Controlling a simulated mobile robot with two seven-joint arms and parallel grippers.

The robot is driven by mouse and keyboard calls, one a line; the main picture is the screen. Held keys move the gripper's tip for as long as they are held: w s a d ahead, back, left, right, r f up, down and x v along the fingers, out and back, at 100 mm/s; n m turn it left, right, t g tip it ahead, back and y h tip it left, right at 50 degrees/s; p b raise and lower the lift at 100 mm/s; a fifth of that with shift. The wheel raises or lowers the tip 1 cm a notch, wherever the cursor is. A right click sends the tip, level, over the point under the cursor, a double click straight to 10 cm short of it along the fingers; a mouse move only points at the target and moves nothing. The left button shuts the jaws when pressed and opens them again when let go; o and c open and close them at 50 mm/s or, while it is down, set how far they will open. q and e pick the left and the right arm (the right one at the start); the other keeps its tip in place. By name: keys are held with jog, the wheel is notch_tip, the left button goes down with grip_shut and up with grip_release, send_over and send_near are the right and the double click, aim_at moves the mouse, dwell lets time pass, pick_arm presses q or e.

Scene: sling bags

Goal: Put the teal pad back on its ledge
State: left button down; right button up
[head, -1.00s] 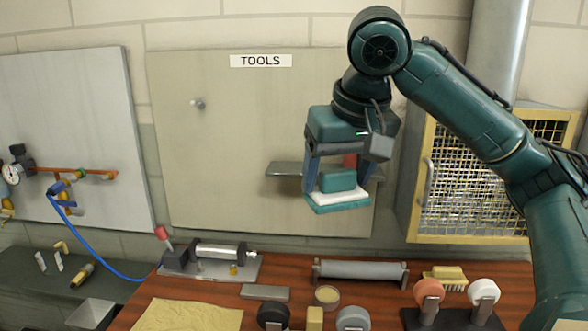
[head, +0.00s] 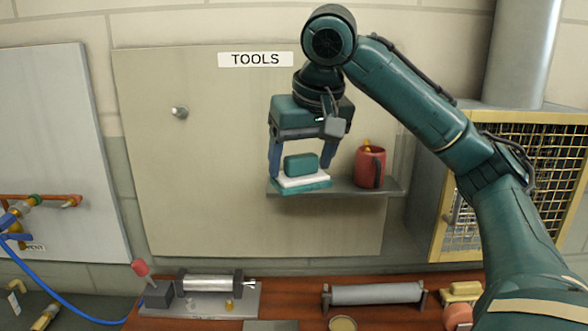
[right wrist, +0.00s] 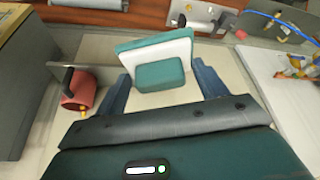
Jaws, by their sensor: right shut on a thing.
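The teal pad (head: 302,183) has a white layer, a teal base and a teal block handle on top. My right gripper (head: 300,168) is shut on it, with a finger at either side of the handle. In the head view the pad sits level over the left end of the grey ledge (head: 345,191); I cannot tell whether it touches the ledge. In the right wrist view the pad (right wrist: 158,72) shows between the fingers, and part of the ledge (right wrist: 92,70) shows beside it. My left gripper is not in view.
A red mug (head: 370,168) stands on the ledge, right of the pad. A wall peg (head: 180,112) is at the upper left of the TOOLS board (head: 165,190). A yellow-framed mesh cabinet (head: 437,220) is on the right. Below is a wooden bench (head: 290,290) with a roller (head: 375,293).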

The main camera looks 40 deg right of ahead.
jog(key=w+d, duration=1)
jog(key=w, duration=0.2)
jog(key=f, duration=0.6)
jog(key=shift+w+d+f, duration=0.15)
jog(key=shift+d+f, duration=0.05)
jog(key=shift+w+d+f, duration=0.1)
jog(key=shift+w+f, duration=0.1)
jog(key=shift+f, duration=0.15)
jog(key=shift+f, duration=0.1)
jog(key=o, duration=1)
